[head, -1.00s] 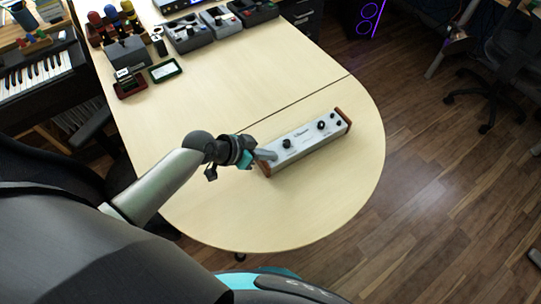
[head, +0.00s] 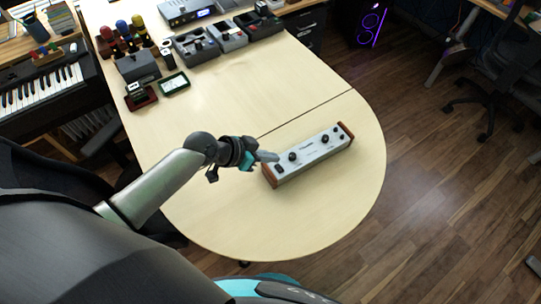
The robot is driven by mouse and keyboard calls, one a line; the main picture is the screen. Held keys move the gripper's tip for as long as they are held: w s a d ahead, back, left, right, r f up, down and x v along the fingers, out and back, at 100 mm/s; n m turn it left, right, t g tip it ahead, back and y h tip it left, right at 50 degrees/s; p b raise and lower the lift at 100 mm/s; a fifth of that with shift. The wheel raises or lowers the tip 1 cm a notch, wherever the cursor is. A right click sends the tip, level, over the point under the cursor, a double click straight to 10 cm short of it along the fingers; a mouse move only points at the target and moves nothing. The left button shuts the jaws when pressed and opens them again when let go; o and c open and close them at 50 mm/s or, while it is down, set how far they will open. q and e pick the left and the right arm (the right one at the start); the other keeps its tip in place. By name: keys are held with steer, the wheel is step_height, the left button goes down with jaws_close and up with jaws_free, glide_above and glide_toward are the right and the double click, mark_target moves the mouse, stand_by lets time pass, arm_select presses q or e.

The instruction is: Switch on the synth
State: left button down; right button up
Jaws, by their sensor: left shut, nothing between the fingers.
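The synth (head: 310,155) is a long silver box with wooden end cheeks and several black knobs on its top. It lies at a slant on the rounded end of the pale table. My left gripper (head: 272,156) is shut and empty, with its fingertips at the synth's left end, close to a small dark control (head: 279,167) there. I cannot tell whether the tips touch the panel. My right gripper is not in view.
The pale table (head: 240,215) is clear around the synth. Several grey devices (head: 196,46), a green-framed item (head: 173,83) and coloured bottles (head: 122,30) stand at the table's far end. A piano keyboard (head: 40,85) is at the left. A dark office chair (head: 505,70) stands at the right.

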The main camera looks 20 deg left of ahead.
arm_select(q)
steer(key=p+v, duration=0.1)
steer(key=v, duration=0.7)
steer(key=shift+s+a, duration=0.2)
steer(key=shift+s, duration=0.1)
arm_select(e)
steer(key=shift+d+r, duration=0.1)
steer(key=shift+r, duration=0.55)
arm_select(q)
steer(key=shift+r, duration=0.1)
